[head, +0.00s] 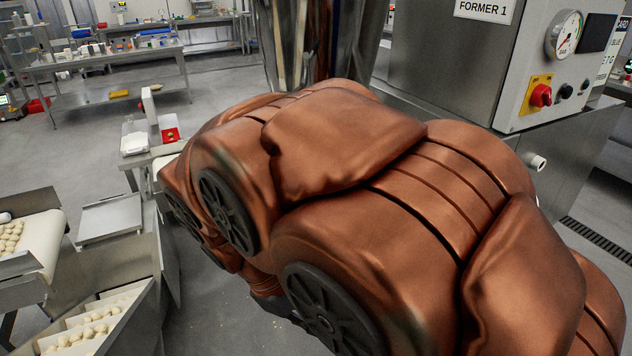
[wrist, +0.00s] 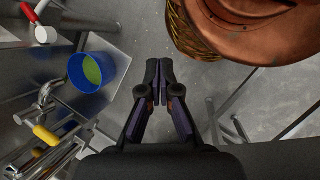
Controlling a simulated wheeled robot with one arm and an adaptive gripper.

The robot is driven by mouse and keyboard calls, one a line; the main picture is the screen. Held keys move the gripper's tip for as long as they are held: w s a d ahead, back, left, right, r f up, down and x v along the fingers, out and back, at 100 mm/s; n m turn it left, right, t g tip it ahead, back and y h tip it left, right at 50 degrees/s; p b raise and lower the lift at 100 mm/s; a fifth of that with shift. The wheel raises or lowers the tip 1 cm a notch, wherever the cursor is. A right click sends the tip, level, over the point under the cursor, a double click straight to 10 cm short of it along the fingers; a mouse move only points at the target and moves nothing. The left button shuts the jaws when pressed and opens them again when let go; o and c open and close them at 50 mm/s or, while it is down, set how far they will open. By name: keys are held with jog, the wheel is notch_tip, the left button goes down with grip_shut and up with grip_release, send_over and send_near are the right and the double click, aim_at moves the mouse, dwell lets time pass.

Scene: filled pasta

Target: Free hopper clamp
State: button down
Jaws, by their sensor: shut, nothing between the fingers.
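My gripper (wrist: 158,78) shows in the wrist view with its dark fingertips together and nothing between them. It hangs above the grey floor. No part is plainly marked as the hopper clamp. A metal fitting with a yellow handle (wrist: 46,135) is at the lower left of the wrist view, apart from my gripper; I cannot tell whether it is the clamp. The machine labelled FORMER 1 (head: 455,60) stands at the upper right in the head view. A shiny steel body (head: 290,40) beside it is partly hidden by my copper arm.
A blue bucket (wrist: 92,70), green inside, is left of my gripper, among steel tubes. Pasta trays (head: 100,315) are at left in the head view.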

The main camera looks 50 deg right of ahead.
jog(key=w+d+r+n+g+h+b, duration=0.35)
jog(key=w+d+n+h, duration=0.35)
jog(key=w+d, duration=0.4)
jog(key=w+n+h+b, duration=0.4)
jog(key=w+h, duration=0.4)
jog(key=w, duration=0.7)
jog(key=shift+d+r+n+t+h, duration=0.25)
jog(key=shift+r+n+t+h, duration=0.05)
jog(key=shift+n+t, duration=0.2)
jog(key=x, duration=1.4)
jog(key=shift+p, duration=0.4)
jog(key=shift+d+r, duration=0.1)
jog(key=shift+r, duration=0.05)
